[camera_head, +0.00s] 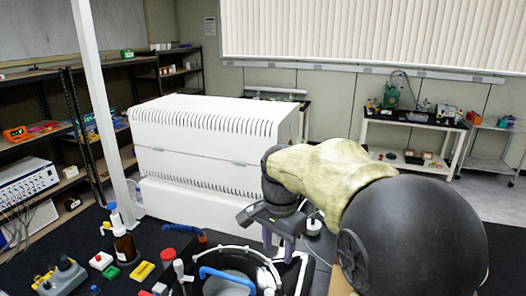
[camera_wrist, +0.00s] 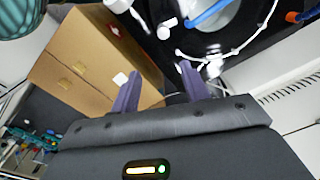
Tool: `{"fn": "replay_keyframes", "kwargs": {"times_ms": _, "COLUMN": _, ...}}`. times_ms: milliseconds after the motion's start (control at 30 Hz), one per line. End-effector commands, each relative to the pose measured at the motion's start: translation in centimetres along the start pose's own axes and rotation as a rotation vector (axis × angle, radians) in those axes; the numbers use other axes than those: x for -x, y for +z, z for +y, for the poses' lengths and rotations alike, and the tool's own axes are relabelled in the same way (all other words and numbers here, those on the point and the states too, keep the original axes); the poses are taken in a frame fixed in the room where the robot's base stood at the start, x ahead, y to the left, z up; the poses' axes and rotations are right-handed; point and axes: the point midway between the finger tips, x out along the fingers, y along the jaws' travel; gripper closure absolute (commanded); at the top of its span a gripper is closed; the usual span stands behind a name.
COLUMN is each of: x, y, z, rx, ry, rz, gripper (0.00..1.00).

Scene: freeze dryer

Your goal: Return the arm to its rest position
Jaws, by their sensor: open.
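My gripper (camera_head: 277,244) hangs from my bent arm at the middle of the head view, fingers pointing down, beside the white freeze dryer (camera_head: 200,134). In the wrist view its two purple fingers (camera_wrist: 160,77) stand apart with nothing held between them. Below and to the left in the head view is a dark round vessel with a blue handle (camera_head: 228,278); the blue handle also shows at the top of the wrist view (camera_wrist: 208,14). My arm hides part of the bench on the right.
A cardboard box (camera_wrist: 82,62) lies close to the fingers in the wrist view. A brown bottle (camera_head: 124,243) and several small coloured items crowd the bench at left. A white post (camera_head: 97,90) rises at left. Open floor (camera_head: 500,205) shows at the far right.

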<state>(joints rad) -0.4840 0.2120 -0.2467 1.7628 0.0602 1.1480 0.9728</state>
Motion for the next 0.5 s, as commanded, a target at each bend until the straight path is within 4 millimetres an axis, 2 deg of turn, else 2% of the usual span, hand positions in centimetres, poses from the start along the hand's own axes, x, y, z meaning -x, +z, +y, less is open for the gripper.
{"fn": "replay_keyframes", "kwargs": {"times_ms": 100, "x": -3.2, "y": -1.0, "z": 2.9, "rx": 0.104, "ry": -0.022, "rz": 0.013, "gripper": 0.55}}
{"fn": "replay_keyframes", "kwargs": {"times_ms": 267, "x": -7.5, "y": -1.5, "z": 7.1, "rx": 0.289, "ry": -0.055, "rz": 0.056, "gripper": 0.55}}
{"fn": "replay_keyframes", "kwargs": {"times_ms": 500, "x": -13.1, "y": -0.5, "z": 13.7, "rx": 0.572, "ry": -0.074, "rz": 0.14, "gripper": 0.55}}
